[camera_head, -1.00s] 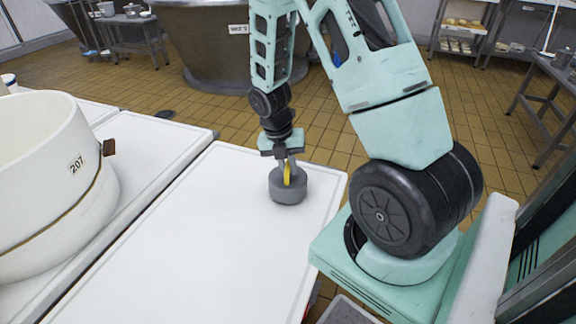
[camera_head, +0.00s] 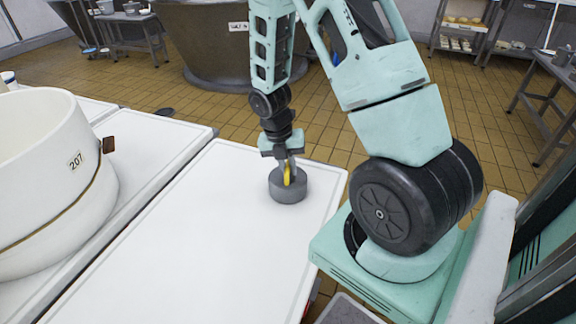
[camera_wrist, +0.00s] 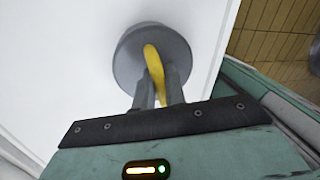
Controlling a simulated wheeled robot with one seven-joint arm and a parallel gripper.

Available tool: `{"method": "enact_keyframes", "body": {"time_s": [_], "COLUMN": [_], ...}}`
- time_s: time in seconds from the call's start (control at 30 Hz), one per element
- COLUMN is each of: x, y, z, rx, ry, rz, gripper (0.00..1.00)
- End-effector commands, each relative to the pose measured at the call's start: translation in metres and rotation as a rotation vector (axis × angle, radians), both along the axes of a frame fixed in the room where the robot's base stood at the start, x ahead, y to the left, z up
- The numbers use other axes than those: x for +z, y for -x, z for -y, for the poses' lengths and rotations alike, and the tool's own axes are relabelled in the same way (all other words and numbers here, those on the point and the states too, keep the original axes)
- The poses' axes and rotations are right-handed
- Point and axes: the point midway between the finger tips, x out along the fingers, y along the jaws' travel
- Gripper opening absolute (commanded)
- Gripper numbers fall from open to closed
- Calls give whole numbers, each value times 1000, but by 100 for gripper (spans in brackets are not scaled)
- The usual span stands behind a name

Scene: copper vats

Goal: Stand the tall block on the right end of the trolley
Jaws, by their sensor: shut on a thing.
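My gripper (camera_head: 287,168) points down over the right part of a white flat top (camera_head: 200,240). Its two fingers are shut on a yellow curved bar (camera_wrist: 152,62), which looks like the handle of a squat grey cylinder (camera_head: 288,190). In the wrist view the cylinder's round grey top (camera_wrist: 130,55) lies below the fingers (camera_wrist: 159,88). The cylinder is upright, at or just above the white top; I cannot tell whether it touches. I see no object that is clearly a tall block, and nothing clearly recognisable as a trolley.
A large white tub (camera_head: 45,190) marked 207 stands at left, with a small brown piece (camera_head: 108,145) at its side. The white top around the cylinder is bare. Beyond it are tiled floor (camera_head: 170,100), a dark metal vat (camera_head: 205,50) and a metal table (camera_head: 545,95) at right.

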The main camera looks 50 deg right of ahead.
Motion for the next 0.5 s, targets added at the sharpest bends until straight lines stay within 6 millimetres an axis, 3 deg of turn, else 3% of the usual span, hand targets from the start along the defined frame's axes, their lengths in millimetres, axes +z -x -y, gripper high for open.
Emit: {"method": "enact_keyframes", "body": {"time_s": [0.33,0.37,0.43,0.5], "x": [0,0,0,-1], "y": [-1,-1,-1,-1], "z": [0,0,0,0], "rx": [0,0,0,0], "ry": [1,1,1,0], "rz": [2,2,2,1], "gripper": [0,18,37,38]}}
